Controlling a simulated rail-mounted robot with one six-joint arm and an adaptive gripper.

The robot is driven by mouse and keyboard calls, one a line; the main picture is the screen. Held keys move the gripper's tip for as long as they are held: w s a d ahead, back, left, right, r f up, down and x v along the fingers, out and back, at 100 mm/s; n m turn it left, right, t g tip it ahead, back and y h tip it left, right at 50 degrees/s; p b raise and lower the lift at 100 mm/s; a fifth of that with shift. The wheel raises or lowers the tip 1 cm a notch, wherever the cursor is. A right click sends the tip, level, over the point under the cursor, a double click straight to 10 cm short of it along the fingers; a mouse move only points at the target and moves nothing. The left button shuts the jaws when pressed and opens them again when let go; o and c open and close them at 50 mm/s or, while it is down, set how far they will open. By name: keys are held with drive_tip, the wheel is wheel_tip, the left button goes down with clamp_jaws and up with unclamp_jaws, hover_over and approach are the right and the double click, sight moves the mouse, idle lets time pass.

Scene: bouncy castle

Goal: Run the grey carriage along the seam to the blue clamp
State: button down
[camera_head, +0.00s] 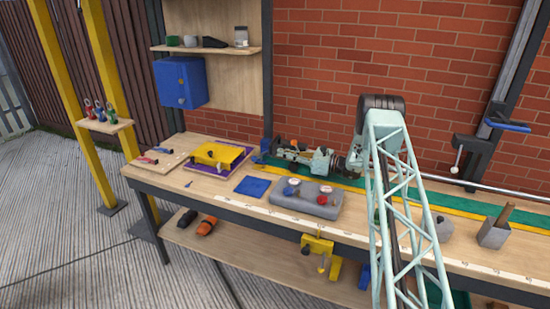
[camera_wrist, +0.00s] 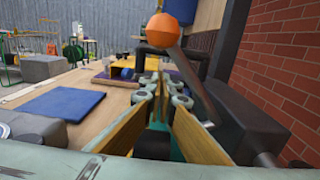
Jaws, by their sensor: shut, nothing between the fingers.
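My gripper (camera_wrist: 164,88) shows in the wrist view with its fingers converging at the tips, shut and empty. In the head view my gripper (camera_head: 284,150) reaches left, low over the back of the bench. An orange ball knob (camera_wrist: 168,33) on a flat grey lever (camera_wrist: 198,88) stands beside and above the fingers; a dark grey body (camera_wrist: 245,118) lies right of it, and I cannot tell whether this is the carriage. A yellow band (camera_head: 345,188) runs along the green strip (camera_head: 480,218), probably the seam. A small blue piece (camera_head: 265,146) at its left end may be the clamp.
The bench holds a blue pad (camera_head: 251,185), a grey block with gauges (camera_head: 308,200) and a yellow plate on a purple mat (camera_head: 217,155). A brick wall (camera_head: 330,60) rises close behind. A blue-handled fixture (camera_head: 507,125) is at right. A yellow clamp (camera_head: 317,248) hangs at the front.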

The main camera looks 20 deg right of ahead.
drive_tip(key=shift+w+a, duration=0.25)
drive_tip(key=shift+s+d, duration=0.1)
idle(0.4)
drive_tip(key=shift+s+d, duration=0.15)
drive_tip(key=shift+s, duration=0.05)
drive_tip(key=p+v, duration=0.1)
drive_tip(key=v, duration=1.2)
drive_tip(key=shift+s+d, duration=0.15)
drive_tip(key=shift+r, duration=0.1)
idle(1.0)
